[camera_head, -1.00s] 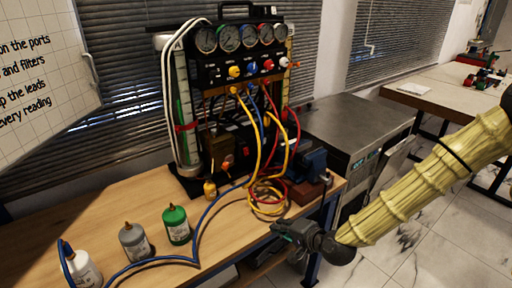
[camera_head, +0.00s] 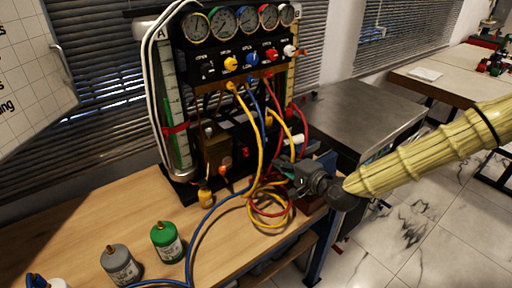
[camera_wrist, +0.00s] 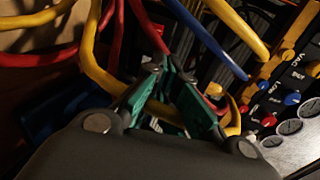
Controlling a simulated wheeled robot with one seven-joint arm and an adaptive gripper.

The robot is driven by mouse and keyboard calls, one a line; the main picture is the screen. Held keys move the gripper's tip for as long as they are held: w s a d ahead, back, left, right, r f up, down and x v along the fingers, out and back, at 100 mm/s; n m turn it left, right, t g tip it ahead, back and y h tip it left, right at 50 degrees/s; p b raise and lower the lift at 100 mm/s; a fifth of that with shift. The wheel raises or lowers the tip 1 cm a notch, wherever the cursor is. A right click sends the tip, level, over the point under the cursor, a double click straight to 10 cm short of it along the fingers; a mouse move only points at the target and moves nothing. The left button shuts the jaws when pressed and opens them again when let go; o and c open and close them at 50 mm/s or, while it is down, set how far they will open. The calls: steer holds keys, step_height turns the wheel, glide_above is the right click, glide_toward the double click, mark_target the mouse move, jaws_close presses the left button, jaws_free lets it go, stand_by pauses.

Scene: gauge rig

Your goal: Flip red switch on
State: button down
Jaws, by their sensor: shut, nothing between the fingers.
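A small red part that looks like the red switch (camera_head: 244,152) sits low on the black box under the gauge panel, behind the hoses. It is too small to tell whether it is on or off. My gripper (camera_head: 281,168) is at the lower right of the rig, to the right of that red part and apart from it. The gripper is shut and empty. In the wrist view its green fingertips (camera_wrist: 170,66) meet among the hoses.
Yellow hoses (camera_head: 262,135), red hoses and a blue hose hang in front of the rig and coil on the wooden bench (camera_head: 120,210). The gauge panel (camera_head: 240,60) stands above. A green bottle (camera_head: 166,240) and a grey bottle (camera_head: 119,264) stand at the front left.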

mark_target(246, 152)
steer(key=shift+w, duration=0.1)
steer(key=p+x, duration=0.4)
steer(key=x, duration=1)
